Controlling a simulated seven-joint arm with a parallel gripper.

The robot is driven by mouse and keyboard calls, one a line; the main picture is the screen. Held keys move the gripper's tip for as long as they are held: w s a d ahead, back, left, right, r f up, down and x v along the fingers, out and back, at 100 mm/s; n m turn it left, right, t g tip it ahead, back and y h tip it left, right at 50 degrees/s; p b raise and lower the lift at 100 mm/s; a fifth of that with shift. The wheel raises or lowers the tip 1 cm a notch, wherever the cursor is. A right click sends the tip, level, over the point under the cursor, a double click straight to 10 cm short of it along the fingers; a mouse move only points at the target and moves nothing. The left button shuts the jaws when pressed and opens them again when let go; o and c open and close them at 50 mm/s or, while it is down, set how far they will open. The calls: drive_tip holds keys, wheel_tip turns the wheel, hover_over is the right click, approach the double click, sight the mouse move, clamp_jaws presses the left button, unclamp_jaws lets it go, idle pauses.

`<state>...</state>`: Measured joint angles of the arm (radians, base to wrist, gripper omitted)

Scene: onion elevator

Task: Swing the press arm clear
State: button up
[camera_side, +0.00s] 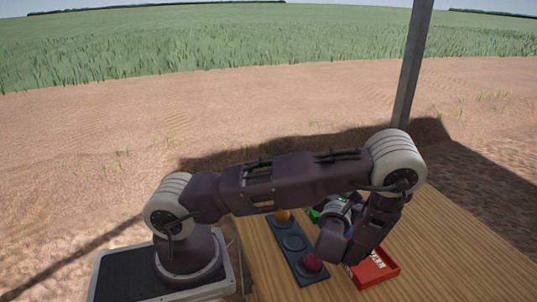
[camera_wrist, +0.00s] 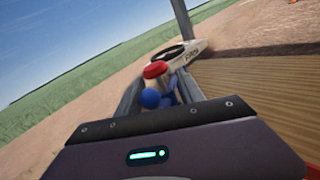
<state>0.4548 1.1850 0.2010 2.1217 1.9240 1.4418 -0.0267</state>
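In the wrist view, my gripper (camera_wrist: 161,82) has its two grey fingers apart, with a gap between them. A blue round knob (camera_wrist: 150,98) and a smaller blue part show between the fingers; I cannot tell whether they touch. A red-topped pale piece (camera_wrist: 155,71) is just beyond the fingertips. Behind it is a white block (camera_wrist: 186,54) with a dark ring on top and lettering. I cannot tell which of these parts is the press arm. In the side view my wrist hides the fingers and the blue knob.
A dark rack with round seats (camera_side: 295,243) lies on the wooden table (camera_side: 465,262). It carries an orange item (camera_side: 282,215) and a dark red item (camera_side: 311,262). A red tray (camera_side: 377,270) with white lettering is right of it. A green object shows partly behind my arm. The table's right side is clear.

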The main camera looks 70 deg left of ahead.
drive_tip(key=shift+w+d+n+g+y, duration=0.6)
drive_tip(key=shift+n+g, duration=0.1)
drive_tip(key=shift+g, duration=0.1)
drive_tip(key=v, duration=0.7)
wheel_tip(320, 180, up, 21)
drive_tip(key=s, duration=0.1)
drive_tip(key=s+a+f+n+g+h, duration=0.1)
drive_tip(key=s+a+n+g+h, duration=0.2)
drive_tip(key=s+n, duration=0.35)
drive_tip(key=s+a+f+n+g+h, duration=0.1)
drive_tip(key=s+a+n+g, duration=0.1)
drive_tip(key=s+n+g, duration=0.5)
drive_tip(key=s+d+n+t+h, duration=0.2)
drive_tip(key=s+d+n+h, duration=0.5)
drive_tip(key=s+n, duration=0.1)
drive_tip(key=shift+d+f+t, duration=0.25)
drive_tip(key=shift+f+t, duration=0.05)
drive_tip(key=shift+f, duration=0.15)
